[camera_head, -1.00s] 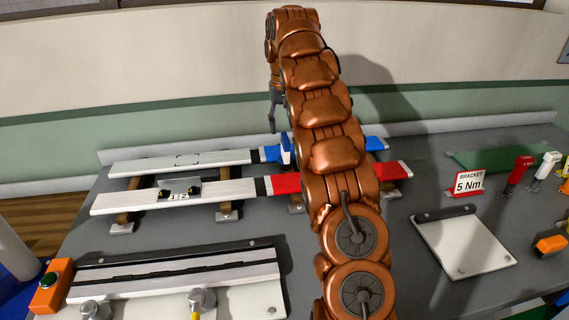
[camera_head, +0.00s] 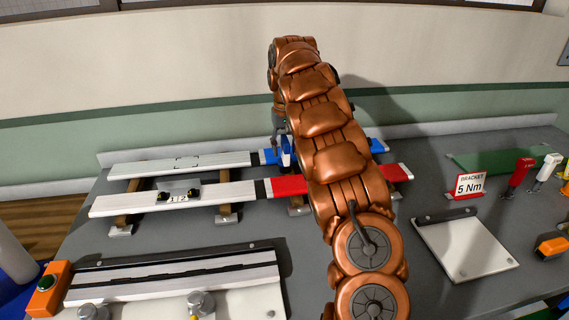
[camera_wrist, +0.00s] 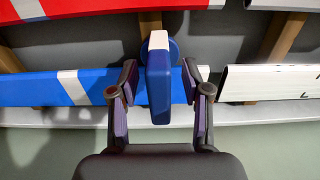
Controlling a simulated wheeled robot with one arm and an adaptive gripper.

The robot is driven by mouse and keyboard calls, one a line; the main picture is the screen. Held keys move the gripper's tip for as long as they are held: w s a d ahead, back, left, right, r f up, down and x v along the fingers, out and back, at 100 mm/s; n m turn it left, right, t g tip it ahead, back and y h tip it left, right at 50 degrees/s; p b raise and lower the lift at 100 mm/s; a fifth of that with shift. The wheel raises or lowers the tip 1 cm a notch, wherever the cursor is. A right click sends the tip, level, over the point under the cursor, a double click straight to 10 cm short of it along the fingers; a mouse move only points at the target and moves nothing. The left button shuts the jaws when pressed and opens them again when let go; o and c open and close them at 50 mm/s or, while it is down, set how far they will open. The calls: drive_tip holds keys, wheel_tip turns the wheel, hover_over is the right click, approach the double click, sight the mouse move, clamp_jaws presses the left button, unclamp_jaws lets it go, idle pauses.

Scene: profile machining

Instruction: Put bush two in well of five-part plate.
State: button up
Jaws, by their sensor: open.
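My gripper (camera_wrist: 161,98) is open, with its two fingers on either side of a blue block (camera_wrist: 158,85) in the wrist view. The block stands at the blue profile, and I cannot tell whether the fingers touch it. In the head view my gripper (camera_head: 280,140) is partly hidden by my arm, just above the blue part (camera_head: 287,158). A small grey holder (camera_head: 180,186) labelled 1 and 2 sits on the lower white profile, with two small black and yellow pieces; which is bush two is too small to confirm. I cannot identify the five-part plate for certain.
The white profile with a red section (camera_head: 290,184) lies in front of the blue one. A white plate (camera_head: 465,248), a bracket sign (camera_head: 469,185) and tools (camera_head: 518,174) stand right.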

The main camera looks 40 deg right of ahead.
clamp_jaws()
idle(0.4)
idle(0.4)
